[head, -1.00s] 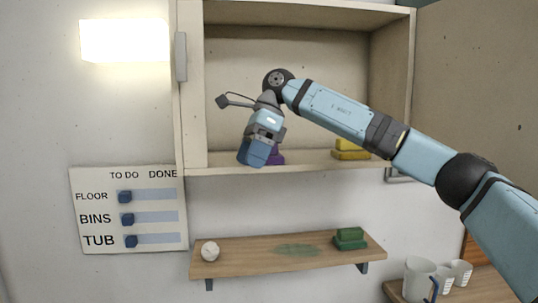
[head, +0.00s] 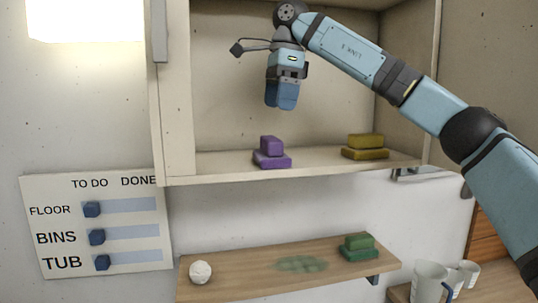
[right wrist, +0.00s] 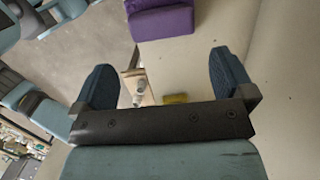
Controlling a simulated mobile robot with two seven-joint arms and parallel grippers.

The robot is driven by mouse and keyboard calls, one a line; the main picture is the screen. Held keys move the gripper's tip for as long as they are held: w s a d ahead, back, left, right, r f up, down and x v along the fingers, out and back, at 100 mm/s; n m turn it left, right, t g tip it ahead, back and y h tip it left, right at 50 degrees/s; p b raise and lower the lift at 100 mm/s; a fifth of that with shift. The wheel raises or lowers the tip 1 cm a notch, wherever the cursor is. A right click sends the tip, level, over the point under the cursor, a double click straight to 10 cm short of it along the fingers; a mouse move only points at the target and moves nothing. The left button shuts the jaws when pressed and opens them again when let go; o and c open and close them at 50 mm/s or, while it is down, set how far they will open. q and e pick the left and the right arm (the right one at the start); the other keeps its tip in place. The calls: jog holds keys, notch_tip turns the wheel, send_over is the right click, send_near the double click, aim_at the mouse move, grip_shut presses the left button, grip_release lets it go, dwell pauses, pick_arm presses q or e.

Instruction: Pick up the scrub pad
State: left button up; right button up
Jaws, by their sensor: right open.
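Three two-tier blocks look like scrub pads: a purple one (head: 272,155) and a yellow one (head: 365,149) on the cabinet floor, and a green one (head: 358,248) at the right of the lower shelf. Which one is meant cannot be told. My right gripper (head: 282,104) hangs inside the cabinet opening, fingers down, above the purple pad and apart from it. In the right wrist view its two fingers (right wrist: 161,62) are spread with nothing between them. The purple pad (right wrist: 160,20) shows beyond them at the top. My left gripper is out of view.
The lower shelf (head: 235,284) holds a whitish round thing (head: 200,272) and a green smear (head: 302,264). White mugs (head: 430,280) stand at bottom right. A to-do board (head: 120,220) hangs left.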

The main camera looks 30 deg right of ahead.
aim_at(271, 138)
jog(key=f, duration=0.3)
jog(key=shift+w+a, duration=0.15)
jog(key=shift+w, duration=0.05)
jog(key=shift+w+f, duration=0.15)
jog(key=shift+f, duration=0.15)
jog(key=shift+a+f, duration=0.1)
jog(key=shift+f, duration=0.1)
jog(key=f, duration=0.2)
jog(key=a+f, duration=0.1)
jog(key=f, duration=0.1)
jog(key=shift+p, duration=0.4)
jog(key=shift+f, duration=0.35)
jog(key=shift+a, duration=0.1)
jog(key=c, duration=0.6)
jog(key=shift+c, duration=0.6)
notch_tip(271, 138, up, 9)
jog(key=shift+r, duration=0.6)
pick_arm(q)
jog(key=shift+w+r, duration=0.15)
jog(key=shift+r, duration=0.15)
pick_arm(e)
jog(key=shift+f, duration=0.1)
